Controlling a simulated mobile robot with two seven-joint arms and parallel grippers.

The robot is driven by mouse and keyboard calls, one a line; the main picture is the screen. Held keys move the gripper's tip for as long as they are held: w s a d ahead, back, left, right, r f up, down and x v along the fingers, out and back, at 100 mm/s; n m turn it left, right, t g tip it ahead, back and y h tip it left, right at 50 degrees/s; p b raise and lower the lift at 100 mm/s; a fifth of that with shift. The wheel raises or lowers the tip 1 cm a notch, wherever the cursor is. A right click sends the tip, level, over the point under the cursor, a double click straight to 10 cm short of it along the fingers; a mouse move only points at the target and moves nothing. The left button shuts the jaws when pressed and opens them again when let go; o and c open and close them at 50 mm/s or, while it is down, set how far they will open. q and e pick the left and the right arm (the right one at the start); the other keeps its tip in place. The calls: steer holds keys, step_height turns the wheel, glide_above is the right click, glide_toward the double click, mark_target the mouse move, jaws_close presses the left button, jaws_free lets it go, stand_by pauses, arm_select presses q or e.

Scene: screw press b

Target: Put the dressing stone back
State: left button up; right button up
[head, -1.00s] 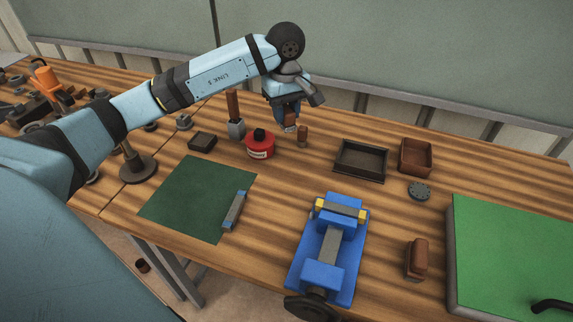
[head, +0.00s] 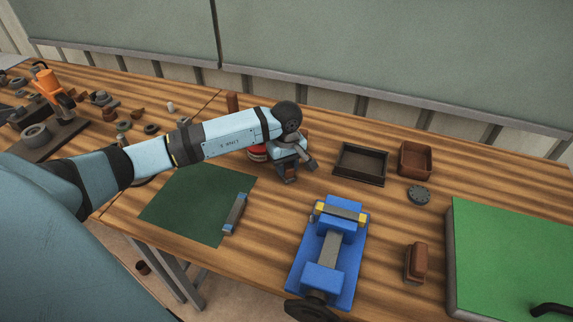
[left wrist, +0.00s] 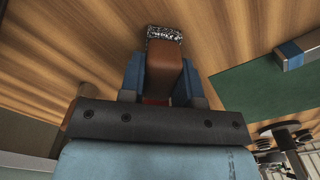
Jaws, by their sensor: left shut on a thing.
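My left gripper (head: 288,172) is low over the bench, behind the green mat and left of the dark tray. In the left wrist view its blue fingers (left wrist: 160,76) are shut on a brown block (left wrist: 163,62) with a speckled black-and-white end. I cannot tell for sure that this is the dressing stone. In the head view the held block is mostly hidden by the gripper. A brown block on a darker base (head: 416,262) stands at the right, beside the green board. My right gripper is out of view.
A dark tray (head: 336,176) and a brown box (head: 402,165) stand right of the gripper. A red can (head: 256,154) is partly hidden by my arm. A blue vise (head: 345,270) stands in front. A grey bar with blue ends (head: 235,213) lies on the green mat (head: 185,205).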

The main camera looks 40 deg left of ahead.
mark_target(287, 164)
arm_select(q)
steer(key=shift+f+b, duration=0.2)
steer(key=shift+b, duration=0.1)
steer(key=o, duration=1)
steer(key=shift+r, duration=0.1)
steer(key=shift+r, duration=0.15)
step_height(287, 164, up, 12)
steer(key=shift+r, duration=0.1)
